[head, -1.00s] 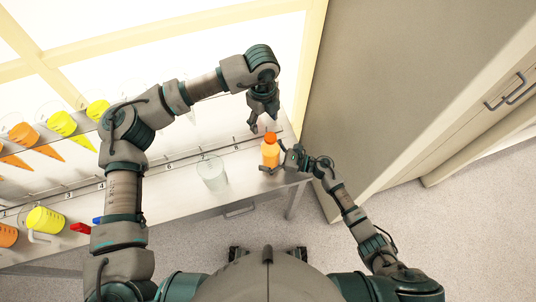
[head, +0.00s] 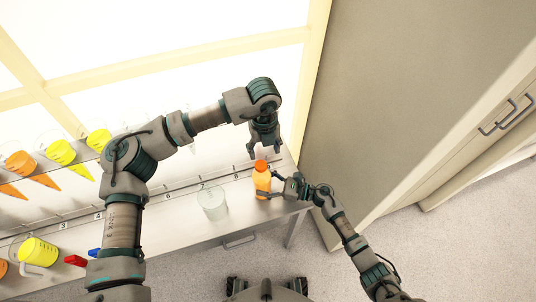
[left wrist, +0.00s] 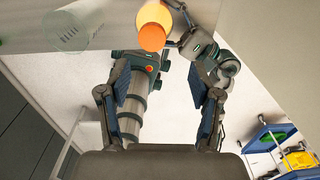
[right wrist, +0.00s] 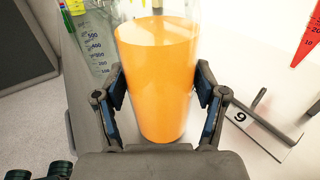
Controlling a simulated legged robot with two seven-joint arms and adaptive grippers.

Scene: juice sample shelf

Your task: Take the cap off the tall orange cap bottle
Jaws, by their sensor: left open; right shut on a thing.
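The tall orange cap bottle (head: 262,181) stands upright near the right end of the shelf, filled with orange liquid. Its orange cap (head: 261,165) is on top. My right gripper (head: 268,194) is shut around the bottle's body from the right; the right wrist view shows its pads at both sides of the bottle (right wrist: 158,80). My left gripper (head: 265,149) is open and empty, pointing down just above and behind the cap. In the left wrist view the cap (left wrist: 152,37) lies beyond the fingertips, not between them.
An empty clear beaker (head: 213,203) stands left of the bottle. Yellow and orange containers, such as a yellow beaker (head: 38,251), fill the shelf's left part, with red (head: 75,261) and blue pieces nearby. A tall grey cabinet (head: 390,100) stands to the right.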

